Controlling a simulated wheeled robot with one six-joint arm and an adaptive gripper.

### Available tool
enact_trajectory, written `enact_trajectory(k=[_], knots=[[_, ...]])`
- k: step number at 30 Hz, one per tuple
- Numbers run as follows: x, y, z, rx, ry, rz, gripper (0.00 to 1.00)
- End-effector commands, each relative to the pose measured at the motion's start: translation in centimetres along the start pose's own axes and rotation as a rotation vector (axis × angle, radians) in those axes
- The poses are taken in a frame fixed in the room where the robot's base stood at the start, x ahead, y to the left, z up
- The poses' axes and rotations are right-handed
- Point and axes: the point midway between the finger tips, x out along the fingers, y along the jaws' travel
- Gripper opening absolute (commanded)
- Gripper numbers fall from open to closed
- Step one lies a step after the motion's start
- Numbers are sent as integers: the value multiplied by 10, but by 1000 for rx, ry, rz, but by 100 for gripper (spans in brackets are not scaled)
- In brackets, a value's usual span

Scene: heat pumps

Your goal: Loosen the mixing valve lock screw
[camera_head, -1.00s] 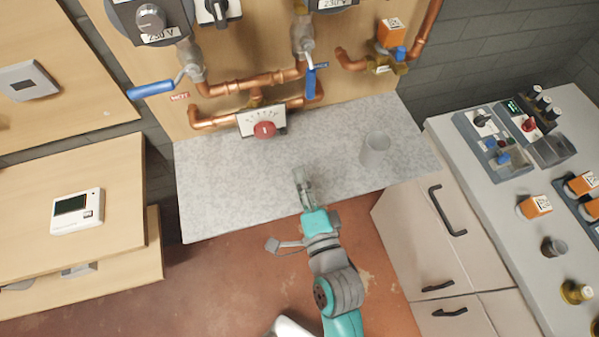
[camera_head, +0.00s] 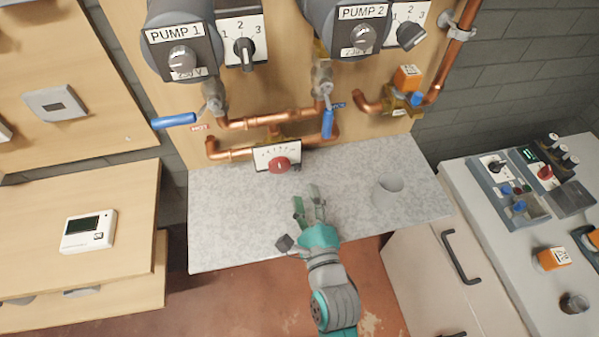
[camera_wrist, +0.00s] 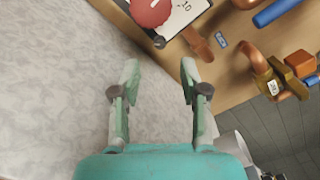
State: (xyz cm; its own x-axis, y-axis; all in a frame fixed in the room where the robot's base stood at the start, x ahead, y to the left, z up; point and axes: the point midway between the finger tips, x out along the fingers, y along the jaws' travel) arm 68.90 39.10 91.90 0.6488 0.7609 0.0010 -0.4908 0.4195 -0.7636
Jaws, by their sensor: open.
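The mixing valve has a red round knob (camera_head: 278,164) in front of a white scale plate (camera_head: 262,156), on copper pipes above the grey speckled worktop. In the wrist view the red knob (camera_wrist: 150,10) is at the top, partly cut off. A small dark knob-like part (camera_wrist: 159,42), possibly the lock screw, sits at the plate's lower edge. My gripper (camera_head: 308,197) is over the worktop, below and slightly right of the valve, apart from it. In the wrist view my gripper (camera_wrist: 159,75) has its fingers spread with nothing between them.
Blue-handled valves (camera_head: 174,121) and copper pipes (camera_head: 270,120) surround the mixing valve. An orange actuator (camera_head: 407,78) is at upper right. The worktop left of my gripper is clear.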

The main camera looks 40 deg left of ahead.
Motion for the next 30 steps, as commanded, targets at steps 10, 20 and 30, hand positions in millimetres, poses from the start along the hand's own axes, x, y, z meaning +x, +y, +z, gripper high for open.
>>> enact_trajectory(k=[10, 20, 30], knots=[[55, -1, 0, -1, -1, -1, 44], [72, 0, 0, -2, 0, 0, 44], [72, 0, 0, -2, 0, -1, 12]])
